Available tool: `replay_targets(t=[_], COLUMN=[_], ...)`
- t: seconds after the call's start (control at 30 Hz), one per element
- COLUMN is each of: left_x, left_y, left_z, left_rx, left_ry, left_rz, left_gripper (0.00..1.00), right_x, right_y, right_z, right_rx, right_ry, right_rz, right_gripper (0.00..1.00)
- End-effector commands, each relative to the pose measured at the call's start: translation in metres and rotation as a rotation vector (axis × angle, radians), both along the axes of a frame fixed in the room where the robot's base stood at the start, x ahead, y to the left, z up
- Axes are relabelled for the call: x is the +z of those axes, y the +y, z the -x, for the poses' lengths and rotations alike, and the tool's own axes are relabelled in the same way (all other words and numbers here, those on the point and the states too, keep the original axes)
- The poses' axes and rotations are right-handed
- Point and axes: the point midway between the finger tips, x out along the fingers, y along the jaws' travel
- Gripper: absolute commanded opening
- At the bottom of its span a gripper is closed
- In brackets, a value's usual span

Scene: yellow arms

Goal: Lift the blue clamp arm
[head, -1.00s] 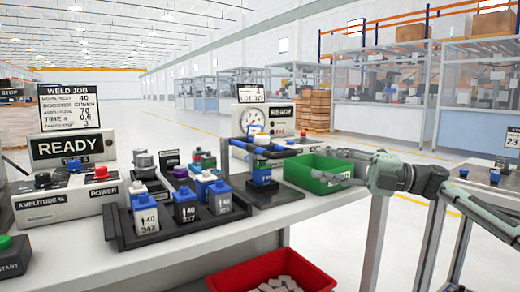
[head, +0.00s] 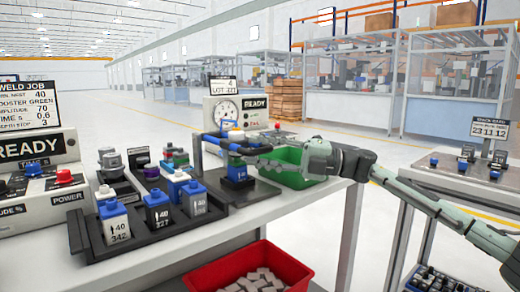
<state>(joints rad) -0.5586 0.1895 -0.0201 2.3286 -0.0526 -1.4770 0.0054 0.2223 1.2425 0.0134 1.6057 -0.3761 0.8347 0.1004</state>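The blue clamp arm (head: 238,148) lies roughly level across the top of a small fixture, over a part with a blue base (head: 237,173). My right gripper (head: 266,160) comes in from the right, in front of the green bin, with its fingers pointing left. Its fingertips are at the right end of the clamp arm; whether they touch it I cannot tell. The fingers are small and seen from the side, so their opening is unclear. My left gripper is not in view.
A green bin (head: 290,178) is to the right, partly behind my gripper. A black tray (head: 88,236) with several blue-topped parts is to the left. A red bin (head: 295,276) with pale pieces sits below the table edge.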

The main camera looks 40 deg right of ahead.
Motion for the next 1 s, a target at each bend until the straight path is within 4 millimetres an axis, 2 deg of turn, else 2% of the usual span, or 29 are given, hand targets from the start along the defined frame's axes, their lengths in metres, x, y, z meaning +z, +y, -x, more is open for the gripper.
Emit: replay_targets(t=[0.3, 0.5, 0.6, 1.0], left_x=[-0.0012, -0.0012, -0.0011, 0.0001], left_y=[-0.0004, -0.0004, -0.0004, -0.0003], left_z=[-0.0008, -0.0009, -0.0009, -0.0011], left_rx=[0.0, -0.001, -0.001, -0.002], left_ry=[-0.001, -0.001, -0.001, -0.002], left_rz=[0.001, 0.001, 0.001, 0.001], left_gripper=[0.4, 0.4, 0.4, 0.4], right_x=[-0.0001, 0.0, 0.0003, 0.0026], right_y=[0.0016, 0.0014, 0.0014, 0.0012], right_z=[-0.0011, -0.001, -0.001, -0.0008], right_rx=[0.0, 0.0, 0.0, 0.0], right_ry=[0.0, 0.0, 0.0, -0.001], right_rz=[0.0, 0.0, 0.0, -0.002], right_gripper=[0.34, 0.09, 0.0, 0.0])
